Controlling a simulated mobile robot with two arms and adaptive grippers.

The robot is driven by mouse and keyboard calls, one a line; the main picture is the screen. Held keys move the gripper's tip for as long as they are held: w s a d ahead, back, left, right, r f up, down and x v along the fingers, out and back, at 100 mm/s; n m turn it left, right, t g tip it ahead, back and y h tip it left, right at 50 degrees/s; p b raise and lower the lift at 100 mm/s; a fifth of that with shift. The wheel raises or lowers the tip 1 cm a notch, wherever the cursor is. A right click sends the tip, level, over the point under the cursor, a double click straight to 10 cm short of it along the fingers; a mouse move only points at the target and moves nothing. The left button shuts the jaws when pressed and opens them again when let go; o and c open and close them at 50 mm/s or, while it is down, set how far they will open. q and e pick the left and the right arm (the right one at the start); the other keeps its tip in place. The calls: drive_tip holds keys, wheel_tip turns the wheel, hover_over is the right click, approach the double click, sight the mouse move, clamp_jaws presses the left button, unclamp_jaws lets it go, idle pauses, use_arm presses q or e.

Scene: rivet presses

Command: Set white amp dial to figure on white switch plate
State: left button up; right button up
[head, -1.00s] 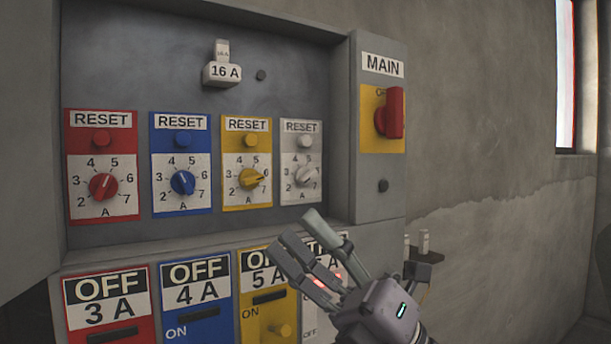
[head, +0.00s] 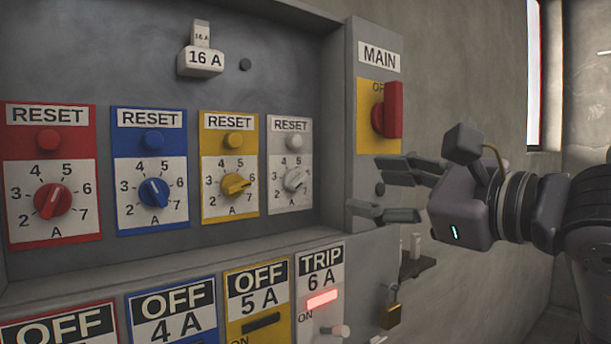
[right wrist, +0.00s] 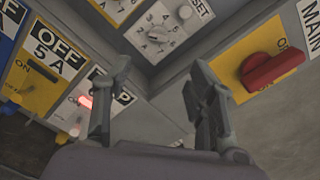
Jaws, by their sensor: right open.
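The white amp dial (head: 293,180) is on its white panel at the right end of the dial row, below a white reset button (head: 294,142). Its pointer looks tilted to the upper right; the exact figure is too small to tell. In the right wrist view the dial (right wrist: 158,36) shows ahead, beyond the fingers. The white switch plate (head: 307,312) below reads "TRIP 6 A" and has a lit red window (head: 322,300). My right gripper (head: 395,190) is open and empty, fingers pointing left, right of the dial and apart from it. My left gripper is not in view.
Red (head: 53,200), blue (head: 154,192) and yellow (head: 235,184) dials stand to the left. The MAIN box (head: 352,130) with its red switch (head: 389,110) projects beside the dial recess. A padlock (head: 391,308) hangs below my gripper.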

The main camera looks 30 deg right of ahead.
sight(301, 180)
drive_tip(key=w+p, duration=0.1)
drive_tip(key=w, duration=0.3)
drive_tip(key=w+p, duration=0.2)
drive_tip(key=w, duration=0.3)
drive_tip(key=w+a+p, duration=0.1)
drive_tip(key=w, duration=0.3)
drive_tip(key=shift+w+a, duration=0.1)
drive_tip(key=shift+w, duration=0.2)
drive_tip(key=shift+w+f+p, duration=0.1)
drive_tip(key=shift+w+p, duration=0.2)
drive_tip(key=shift+w, duration=0.3)
drive_tip(key=shift+c, duration=0.4)
drive_tip(key=c, duration=1.1)
